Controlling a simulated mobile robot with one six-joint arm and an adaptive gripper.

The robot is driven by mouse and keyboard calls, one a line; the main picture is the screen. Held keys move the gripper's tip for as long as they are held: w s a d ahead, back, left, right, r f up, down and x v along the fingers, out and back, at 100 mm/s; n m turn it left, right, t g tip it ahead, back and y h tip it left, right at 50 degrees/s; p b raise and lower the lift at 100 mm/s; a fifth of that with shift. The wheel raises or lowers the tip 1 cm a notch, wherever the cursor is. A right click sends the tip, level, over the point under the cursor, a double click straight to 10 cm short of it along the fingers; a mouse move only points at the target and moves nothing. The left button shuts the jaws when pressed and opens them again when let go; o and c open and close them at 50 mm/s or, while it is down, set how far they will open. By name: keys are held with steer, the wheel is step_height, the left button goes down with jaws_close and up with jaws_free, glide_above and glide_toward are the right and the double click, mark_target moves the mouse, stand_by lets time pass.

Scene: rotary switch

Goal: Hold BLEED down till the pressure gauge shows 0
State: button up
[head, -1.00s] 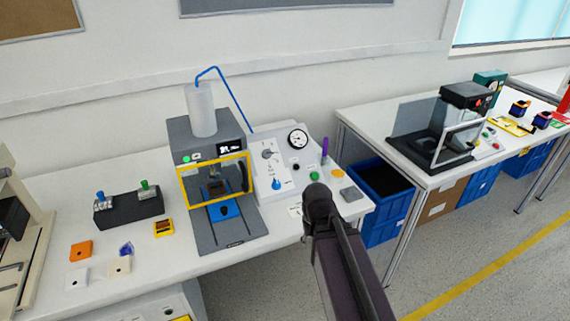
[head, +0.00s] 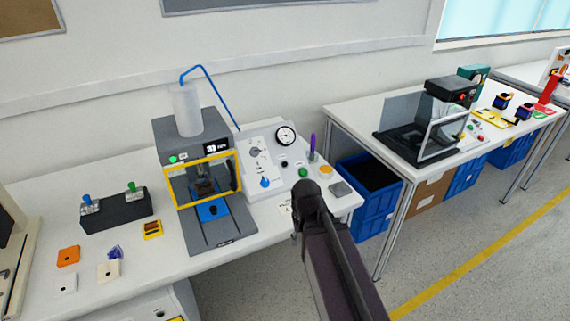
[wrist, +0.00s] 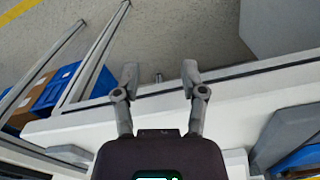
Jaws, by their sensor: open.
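The pressure gauge (head: 285,134) is a round white dial with a black rim at the top right of the sloped grey control panel (head: 254,136). Its reading is too small to make out. The panel also carries a rotary switch (head: 257,152), a blue knob (head: 265,182) and a dark button (head: 283,162). I cannot read which control is BLEED. My arm (head: 335,255) reaches up in front of the bench's right end. In the wrist view my gripper (wrist: 160,75) is open and empty, its two fingers apart over the bench's front edge, touching no control.
A press with a yellow frame (head: 202,180) stands left of the panel. A green button (head: 303,172), a purple marker (head: 312,144), a yellow disc (head: 326,169) and a grey block (head: 341,189) lie at the bench's right end. A blue crate (head: 372,180) stands beyond it.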

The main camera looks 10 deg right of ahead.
jaws_close()
stand_by(1.3)
